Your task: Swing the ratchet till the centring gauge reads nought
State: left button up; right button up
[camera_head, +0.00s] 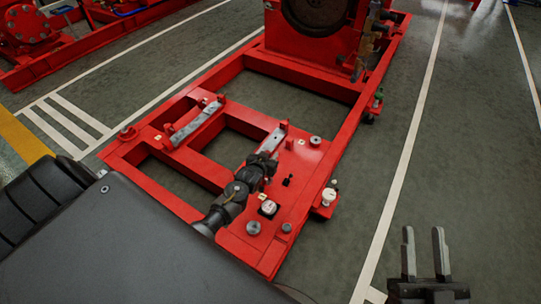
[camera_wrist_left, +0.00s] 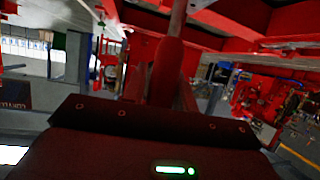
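My left gripper (camera_head: 265,162) reaches over the red base frame, with its dark fingers at the near end of a pale grey bar (camera_head: 272,138), which may be the ratchet's handle. In the left wrist view the fingers (camera_wrist_left: 168,75) form one narrow shape, with a grey rod (camera_wrist_left: 178,18) running up out of it, so they look shut on it. A small white-faced round dial (camera_head: 268,208), perhaps the centring gauge, sits on the red plate; its reading is too small to make out. My right gripper (camera_head: 423,255) is open and empty over the floor at lower right.
The red base frame (camera_head: 345,92) has open bays. A second grey bar (camera_head: 197,126) lies across it on the left. Round grey fittings (camera_head: 253,227) stand on the near plate, and a white-topped part (camera_head: 328,197) is at its right edge. Green floor on the right is clear.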

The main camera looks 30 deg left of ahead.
pick_arm(q)
jog(key=o, duration=0.3)
jog(key=shift+s+r, duration=0.15)
jog(key=shift+s, duration=0.1)
jog(key=shift+p+v, duration=0.75)
jog(key=shift+v, duration=0.4)
jog(key=shift+p+v, duration=1.15)
jog(key=shift+v, duration=2.8)
pick_arm(e)
jog(key=d+f+m+g+h, duration=0.1)
jog(key=d+f+g+h, duration=0.1)
jog(key=f, duration=0.3)
jog(key=w+d+f+g+h, duration=0.1)
jog(key=d+f+g+h, duration=0.1)
jog(key=f+g+h, duration=0.2)
jog(key=shift+d+f+m+g, duration=0.3)
jog(key=shift+f+m+g, duration=0.1)
jog(key=shift+f, duration=0.65)
